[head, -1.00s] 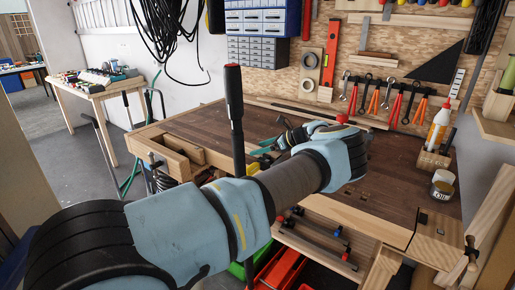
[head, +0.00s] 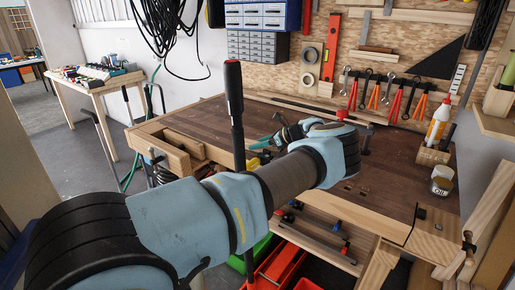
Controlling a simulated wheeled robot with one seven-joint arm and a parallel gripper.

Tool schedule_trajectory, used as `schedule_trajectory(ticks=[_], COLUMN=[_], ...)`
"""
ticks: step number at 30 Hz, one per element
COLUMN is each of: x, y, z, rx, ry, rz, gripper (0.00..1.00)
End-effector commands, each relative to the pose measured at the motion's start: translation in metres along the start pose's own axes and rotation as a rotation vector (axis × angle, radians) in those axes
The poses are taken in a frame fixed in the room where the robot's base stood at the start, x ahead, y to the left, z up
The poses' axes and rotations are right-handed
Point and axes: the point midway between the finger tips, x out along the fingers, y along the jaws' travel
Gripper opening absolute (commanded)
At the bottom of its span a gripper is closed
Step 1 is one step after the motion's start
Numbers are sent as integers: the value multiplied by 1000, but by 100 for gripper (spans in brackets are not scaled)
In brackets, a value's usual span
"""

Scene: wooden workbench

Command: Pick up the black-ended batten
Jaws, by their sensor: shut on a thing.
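My gripper (head: 282,134) is over the middle of the wooden workbench, at the far end of my outstretched blue-grey arm. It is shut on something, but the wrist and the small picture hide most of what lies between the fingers. I cannot clearly make out the black-ended batten, nor tell whether it has left the bench top.
A tall black upright bar with a red band (head: 235,110) stands at the bench's front, close behind my forearm. A dark peg (head: 367,138) stands right of my wrist.

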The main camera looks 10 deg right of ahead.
Motion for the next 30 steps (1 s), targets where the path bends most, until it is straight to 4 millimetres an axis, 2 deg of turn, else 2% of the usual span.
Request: schedule_trajectory(ticks=[1,6,20,30], x=[0,0,-2,-20], y=[0,0,0,0], z=[0,0,3,37], rx=[0,1,-1,-3], ry=[0,1,1,2], rz=[1,1,0,0], gripper=[18,0,0,0])
